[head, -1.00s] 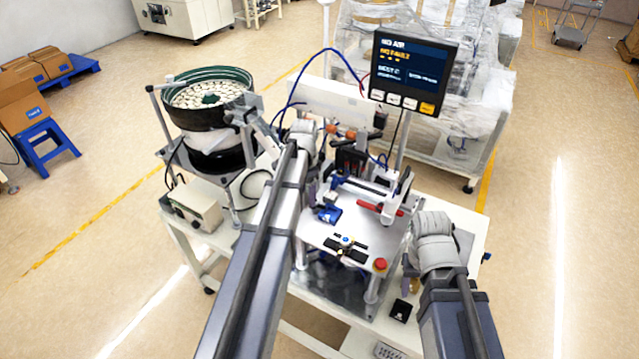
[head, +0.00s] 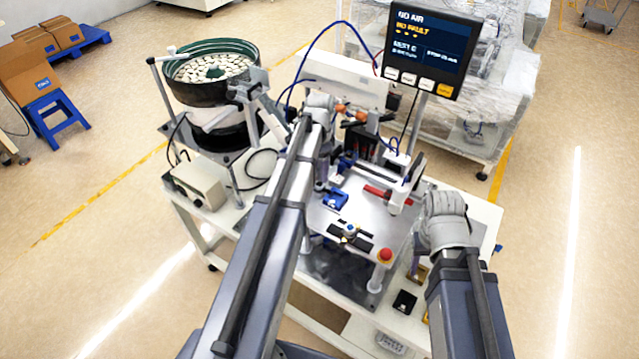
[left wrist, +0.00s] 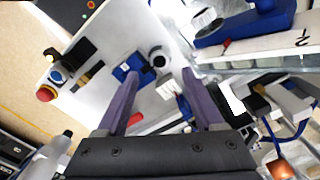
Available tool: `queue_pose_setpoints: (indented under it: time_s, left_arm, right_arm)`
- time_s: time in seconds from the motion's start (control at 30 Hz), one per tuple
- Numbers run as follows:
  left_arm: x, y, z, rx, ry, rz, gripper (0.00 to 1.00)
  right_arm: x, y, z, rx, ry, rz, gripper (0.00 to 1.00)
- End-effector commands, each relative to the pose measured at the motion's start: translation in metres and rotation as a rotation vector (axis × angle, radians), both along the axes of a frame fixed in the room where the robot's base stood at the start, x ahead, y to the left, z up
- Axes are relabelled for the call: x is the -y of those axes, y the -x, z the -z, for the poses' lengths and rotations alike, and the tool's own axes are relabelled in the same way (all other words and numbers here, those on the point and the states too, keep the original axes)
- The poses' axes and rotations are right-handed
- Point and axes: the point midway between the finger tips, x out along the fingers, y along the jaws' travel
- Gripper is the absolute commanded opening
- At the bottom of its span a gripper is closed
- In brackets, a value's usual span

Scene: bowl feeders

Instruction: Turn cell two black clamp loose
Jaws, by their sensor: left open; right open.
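I cannot tell for sure which part is the black clamp. A black upright block (head: 361,143) stands at the back of the fixture plate in the head view. Dark parts (left wrist: 258,92) also show right of the fingers in the left wrist view. My left gripper (left wrist: 160,86) is open, its two purple fingers apart above the plate, with nothing seen held between them. A round post with a dark top (left wrist: 158,58) lies just past the fingertips, near a blue block (left wrist: 124,70). A red handle (head: 376,192) lies on the fixture.
The plate (head: 330,229) carries the blue block (head: 336,200), a small black-and-yellow fixture (head: 350,233) and a red button (head: 386,255). A bowl feeder (head: 210,75) stands at the left. A screen (head: 432,50) stands behind. Blue hoses arch over the back.

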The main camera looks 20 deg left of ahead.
Motion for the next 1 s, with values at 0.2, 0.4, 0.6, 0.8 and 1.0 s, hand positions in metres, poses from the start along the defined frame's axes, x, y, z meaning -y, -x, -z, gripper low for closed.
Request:
queue_pose_setpoints:
  time_s: [0.2,0.4,0.6,0.8,1.0]
  left_arm:
    - [0.0,0.0,0.035,0.0,0.0,0.0,0.69]
    - [0.0,0.0,0.053,0.0,0.0,0.0,0.69]
    - [0.0,0.0,0.055,0.0,0.0,0.0,0.69]
    - [0.0,0.0,0.054,0.0,0.0,0.0,0.64]
    - [0.0,0.0,0.054,0.0,0.0,0.0,0.41]
  right_arm:
    - [0.0,0.0,0.035,0.001,0.0,0.003,0.5]
    - [0.0,0.0,0.053,0.002,-0.001,0.002,0.5]
    - [0.0,0.0,0.055,0.002,0.0,0.001,0.5]
    - [0.0,0.0,0.054,0.002,0.0,0.001,0.5]
    - [0.0,0.0,0.054,0.002,0.0,0.001,0.5]
